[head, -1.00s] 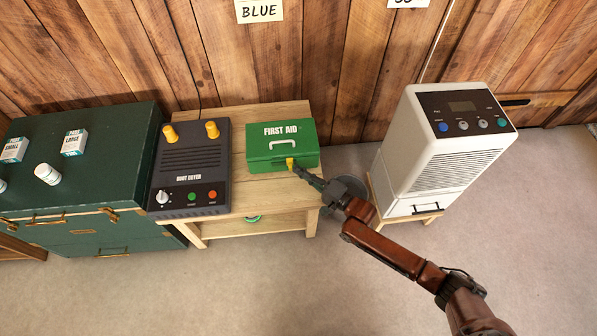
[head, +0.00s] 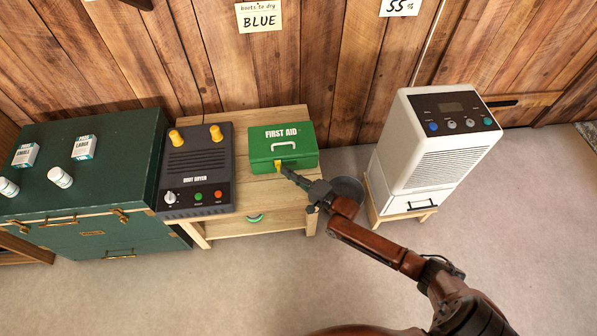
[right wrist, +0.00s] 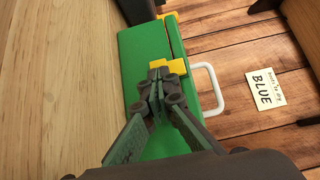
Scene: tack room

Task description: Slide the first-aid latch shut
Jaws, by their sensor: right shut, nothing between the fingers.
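The green first-aid box (head: 304,160) sits closed on the wooden table, with a white handle on its lid. Its yellow latch (head: 278,166) is on the front edge, a little left of the handle's middle. My right gripper (head: 286,172) is shut and empty, with its fingertips at the latch. In the right wrist view the fingertips (right wrist: 158,85) are against or very close to the yellow latch (right wrist: 178,66) and partly cover it; I cannot tell if they touch. The green box (right wrist: 145,45) and white handle (right wrist: 219,90) also show there. My left gripper is out of view.
A dark boot dryer (head: 195,165) with yellow tubes stands left of the box on the wooden table (head: 262,193). A green trunk (head: 95,185) with small boxes and bottles is farther left. A white dehumidifier (head: 425,165) stands right. A plank wall is behind.

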